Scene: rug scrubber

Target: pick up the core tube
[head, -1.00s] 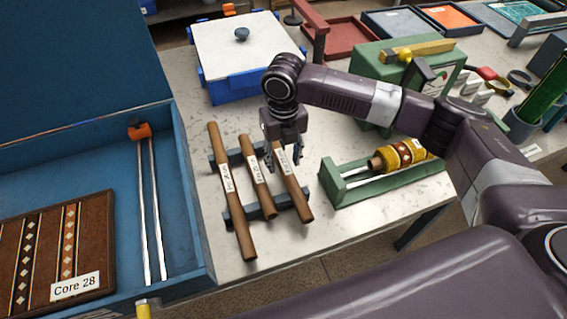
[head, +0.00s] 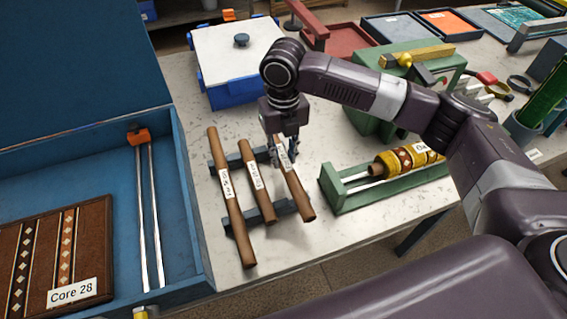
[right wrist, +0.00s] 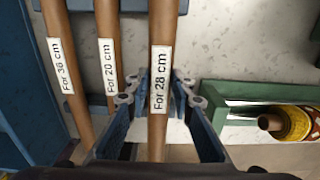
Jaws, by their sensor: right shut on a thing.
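Three brown core tubes lie side by side on a dark rack (head: 232,216). The right one, labelled "For 28 cm" (head: 297,190), also shows upright in the middle of the right wrist view (right wrist: 164,30). My right gripper (head: 284,157) is shut on this tube at its label, one finger on each side. Whether the tube is clear of the rack I cannot tell. The middle tube (head: 259,198) reads "For 20 cm" and the left tube (head: 237,225) reads "For 36 cm" in the wrist view. My left gripper is out of view.
A blue open case (head: 183,230) with a "Core 28" patterned panel (head: 45,245) stands at the left. A green stand (head: 345,200) holds a yellow patterned roll (head: 405,158) right of the rack. A blue box with a white lid (head: 235,60) is behind.

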